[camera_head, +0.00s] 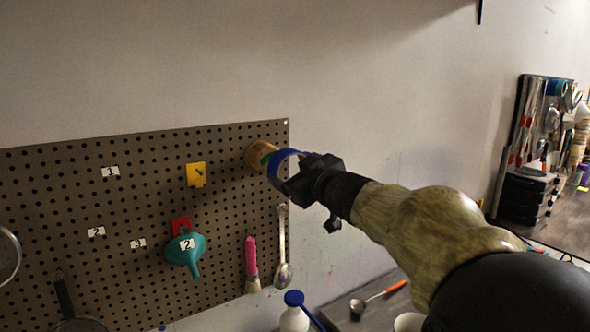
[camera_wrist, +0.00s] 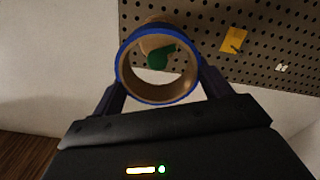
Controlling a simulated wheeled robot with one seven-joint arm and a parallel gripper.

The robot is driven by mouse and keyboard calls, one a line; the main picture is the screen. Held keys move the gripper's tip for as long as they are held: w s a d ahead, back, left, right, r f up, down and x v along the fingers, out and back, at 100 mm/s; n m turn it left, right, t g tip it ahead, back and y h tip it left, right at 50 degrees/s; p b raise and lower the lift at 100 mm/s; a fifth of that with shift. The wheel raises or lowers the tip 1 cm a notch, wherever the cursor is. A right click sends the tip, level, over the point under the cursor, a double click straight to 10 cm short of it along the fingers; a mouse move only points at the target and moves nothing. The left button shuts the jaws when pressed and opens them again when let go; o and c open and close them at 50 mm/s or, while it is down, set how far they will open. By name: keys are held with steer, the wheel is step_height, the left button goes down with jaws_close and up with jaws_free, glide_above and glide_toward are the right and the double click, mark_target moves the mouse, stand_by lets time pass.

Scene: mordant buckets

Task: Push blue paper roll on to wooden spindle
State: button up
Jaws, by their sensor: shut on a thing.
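The blue paper roll (camera_head: 284,154) is a short ring with a blue outside and brown cardboard inside. My gripper (camera_head: 292,174) is shut on it at the pegboard's upper right corner. In the wrist view, the roll (camera_wrist: 150,93) sits between the fingers of my gripper (camera_wrist: 160,78), its opening facing the camera. The wooden spindle (camera_head: 257,154) sticks out from the pegboard. In the wrist view, the spindle (camera_wrist: 153,43) and a green piece at its end (camera_wrist: 161,58) show through the upper part of the opening. I cannot tell whether the spindle's end is inside the ring.
The pegboard (camera_head: 135,215) holds a yellow tag (camera_head: 196,174), a teal funnel (camera_head: 185,255), a pink-handled brush (camera_head: 251,262) and a metal spoon (camera_head: 283,245) below the spindle. A blue-capped bottle (camera_head: 294,315) stands lower down.

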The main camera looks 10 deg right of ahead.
mark_target(268, 157)
steer(key=shift+p+x, duration=0.4)
steer(key=shift+x, duration=2.25)
steer(key=shift+w, duration=0.15)
steer(key=shift+s, duration=0.2)
steer(key=shift+w+p, duration=0.1)
steer(key=shift+p, duration=0.25)
steer(key=shift+p+x, duration=1.1)
steer(key=shift+x, duration=2.2)
